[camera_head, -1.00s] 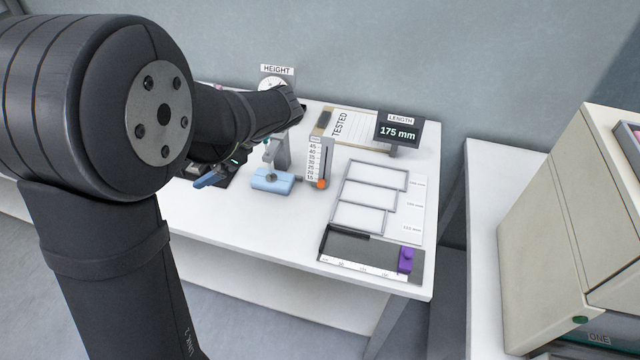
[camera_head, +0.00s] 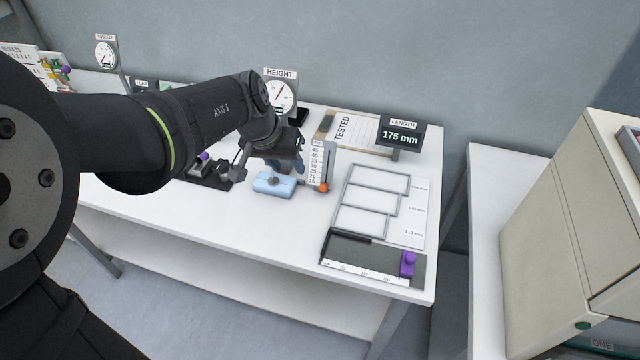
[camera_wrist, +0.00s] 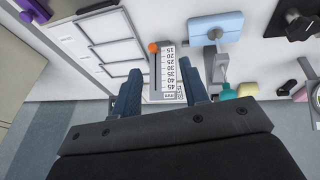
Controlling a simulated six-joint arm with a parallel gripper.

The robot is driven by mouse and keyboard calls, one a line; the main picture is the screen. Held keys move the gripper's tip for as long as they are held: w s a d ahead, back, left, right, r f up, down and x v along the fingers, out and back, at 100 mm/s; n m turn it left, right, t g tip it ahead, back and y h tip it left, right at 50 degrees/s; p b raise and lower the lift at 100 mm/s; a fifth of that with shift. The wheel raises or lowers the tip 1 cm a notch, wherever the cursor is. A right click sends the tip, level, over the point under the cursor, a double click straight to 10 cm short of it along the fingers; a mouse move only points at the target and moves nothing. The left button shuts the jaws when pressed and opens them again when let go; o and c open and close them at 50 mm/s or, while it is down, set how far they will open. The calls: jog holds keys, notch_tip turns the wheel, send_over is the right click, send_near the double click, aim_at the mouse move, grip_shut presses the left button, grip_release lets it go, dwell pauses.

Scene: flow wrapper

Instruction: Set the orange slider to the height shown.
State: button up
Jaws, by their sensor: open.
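The orange slider (camera_head: 323,187) is a small round knob at the low end of a white upright scale (camera_head: 316,165) marked from 15 to 45. The wrist view also shows the orange slider (camera_wrist: 153,47) at the 15 end, beyond my fingertips. The HEIGHT dial (camera_head: 279,96) is a round gauge behind the scale; its needle and small readout are too small to read surely. My gripper (camera_head: 290,165) is just left of the scale. In the wrist view my gripper (camera_wrist: 160,83) has its two blue fingers apart, with the scale showing between them and nothing held.
A light blue block (camera_head: 273,184) stands left of the scale. A LENGTH display (camera_head: 399,133) reads 175 mm. Framed trays (camera_head: 364,200) and a black ruler fixture with a purple knob (camera_head: 408,262) lie to the right. The table's front left is clear.

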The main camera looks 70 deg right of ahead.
jog(key=d+r+n+h, duration=0.1)
jog(key=r+n, duration=0.1)
send_near(322, 186)
jog(key=shift+g, duration=0.4)
jog(key=x, duration=0.8)
jog(key=shift+w+f, duration=0.3)
jog(key=shift+f, duration=0.05)
jog(key=shift+d, duration=0.1)
grip_shut()
